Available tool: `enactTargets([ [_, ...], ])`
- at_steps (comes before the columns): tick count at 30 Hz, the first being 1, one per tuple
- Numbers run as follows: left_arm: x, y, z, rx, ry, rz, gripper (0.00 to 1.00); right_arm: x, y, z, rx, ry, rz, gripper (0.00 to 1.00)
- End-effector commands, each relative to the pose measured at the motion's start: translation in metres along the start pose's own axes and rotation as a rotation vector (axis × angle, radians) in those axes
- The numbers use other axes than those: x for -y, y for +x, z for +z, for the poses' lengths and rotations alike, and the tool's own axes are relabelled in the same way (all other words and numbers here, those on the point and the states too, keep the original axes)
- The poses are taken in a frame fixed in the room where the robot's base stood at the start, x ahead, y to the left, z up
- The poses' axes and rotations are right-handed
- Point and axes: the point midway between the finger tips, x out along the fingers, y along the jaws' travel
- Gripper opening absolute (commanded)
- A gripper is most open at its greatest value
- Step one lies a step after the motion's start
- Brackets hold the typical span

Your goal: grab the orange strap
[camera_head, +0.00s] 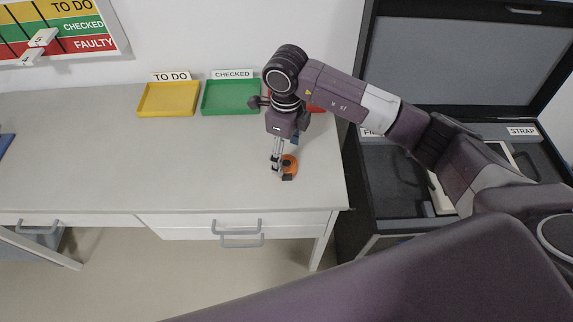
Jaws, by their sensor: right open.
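The orange strap (290,164) is a small coiled orange thing with dark parts, lying on the pale table near its right front corner. My right gripper (277,170) points down at the left side of the strap, with its fingers very close to it. I cannot tell whether the fingers touch the strap. The gripper is open. My left gripper is not in view.
On the table (90,165), a yellow tray (168,113) and a green tray (203,112) stand at the back. My arm partly hides a red tray (318,108). An open dark case (375,190) stands at the right.

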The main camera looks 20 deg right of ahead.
Motion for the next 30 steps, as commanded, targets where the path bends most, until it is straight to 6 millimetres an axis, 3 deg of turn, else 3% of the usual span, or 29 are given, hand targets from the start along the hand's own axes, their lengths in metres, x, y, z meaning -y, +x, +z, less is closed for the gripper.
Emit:
enactTargets([
  [6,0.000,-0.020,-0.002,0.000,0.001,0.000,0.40,-0.004,0.029,-0.002,-0.001,0.000,0.005,0.69],
  [9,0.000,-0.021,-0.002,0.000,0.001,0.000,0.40,-0.003,0.043,-0.001,0.001,0.000,0.004,0.69],
  [19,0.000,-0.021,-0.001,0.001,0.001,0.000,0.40,-0.002,0.050,0.000,0.003,-0.001,0.001,0.68],
  [30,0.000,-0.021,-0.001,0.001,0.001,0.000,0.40,-0.002,0.050,0.000,0.003,-0.001,0.002,0.27],
])
